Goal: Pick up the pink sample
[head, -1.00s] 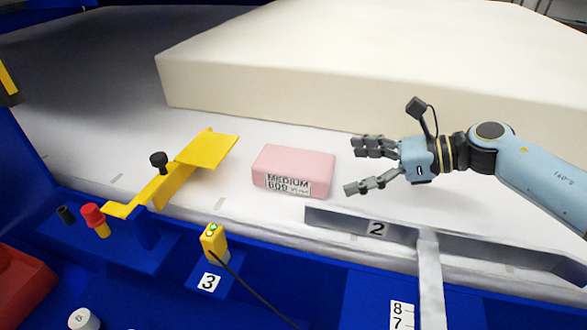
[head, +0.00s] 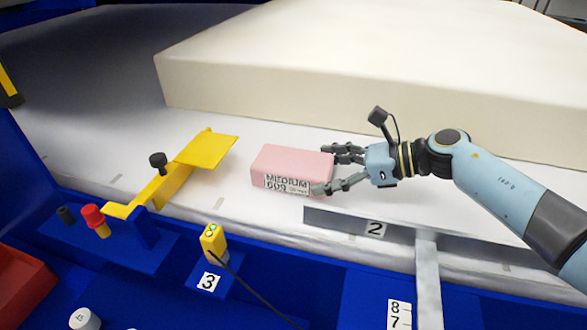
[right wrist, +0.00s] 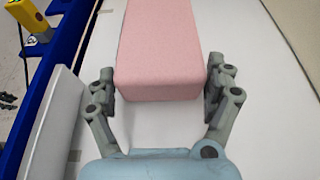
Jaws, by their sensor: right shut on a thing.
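The pink sample (head: 290,163) is a block with a "MEDIUM" label on its front, lying on the white surface in the middle of the head view. My right gripper (head: 328,172) is at its right end, one finger on the far side and one on the near side. In the right wrist view, the sample (right wrist: 158,50) runs away from me between the two fingers of the gripper (right wrist: 161,88). The gripper is shut on the sample's near end. The sample still appears to rest flat on the surface. My left gripper is not in view.
A large cream foam slab (head: 380,70) stands behind the sample. A yellow bracket (head: 207,149) is to its left. A grey rail (head: 345,222) marked 2 lies in front on the right. A yellow sensor (head: 214,243) stands on the blue front edge.

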